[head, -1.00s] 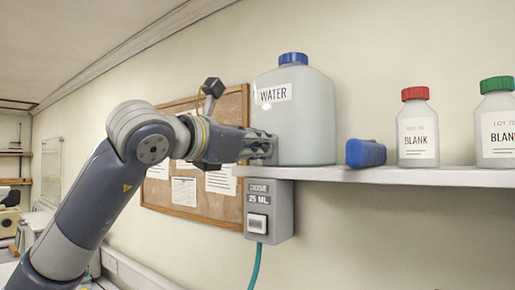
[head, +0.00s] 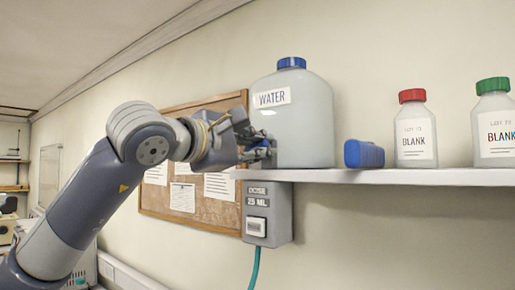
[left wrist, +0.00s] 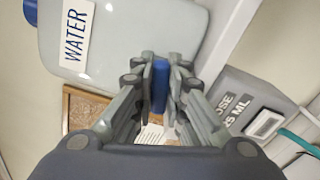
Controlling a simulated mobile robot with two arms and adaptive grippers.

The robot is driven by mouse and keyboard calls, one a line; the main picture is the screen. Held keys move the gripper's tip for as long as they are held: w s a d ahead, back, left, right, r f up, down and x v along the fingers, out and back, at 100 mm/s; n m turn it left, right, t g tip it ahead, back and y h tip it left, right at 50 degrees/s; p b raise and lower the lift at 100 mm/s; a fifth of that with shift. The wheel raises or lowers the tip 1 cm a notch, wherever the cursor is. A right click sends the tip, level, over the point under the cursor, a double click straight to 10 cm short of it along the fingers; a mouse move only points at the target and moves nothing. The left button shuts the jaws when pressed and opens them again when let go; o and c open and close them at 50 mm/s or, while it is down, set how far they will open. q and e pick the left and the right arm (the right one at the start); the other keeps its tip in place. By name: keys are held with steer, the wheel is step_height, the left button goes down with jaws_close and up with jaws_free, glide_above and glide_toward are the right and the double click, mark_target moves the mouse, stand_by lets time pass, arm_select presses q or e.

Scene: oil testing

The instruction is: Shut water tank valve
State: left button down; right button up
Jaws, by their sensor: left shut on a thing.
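The water tank (head: 303,118) is a grey-white jug with a blue cap and a WATER label, standing on the shelf in the head view. It also shows at the upper left of the left wrist view (left wrist: 150,30). My left gripper (head: 262,153) is at the tank's lower left side. In the left wrist view my left gripper (left wrist: 161,85) has its two fingers closed on the blue valve (left wrist: 160,88), which sits between the fingertips. The fingers hide much of the valve in the head view. My right gripper is not in view.
The shelf (head: 430,177) also holds a blue block-like object (head: 364,154), a red-capped BLANK bottle (head: 416,130) and a green-capped BLANK bottle (head: 494,125). A grey dose box (head: 267,212) with a teal hose hangs below the shelf's left end. A corkboard (head: 165,215) is behind my arm.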

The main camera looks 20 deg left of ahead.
arm_select(q)
steer(key=shift+m, duration=1.6)
steer(key=shift+d+f, duration=0.1)
steer(key=shift+f, duration=0.05)
steer(key=c, duration=1.6)
jaws_free()
steer(key=shift+s, duration=0.2)
steer(key=v, duration=1.1)
steer(key=shift+s, duration=0.35)
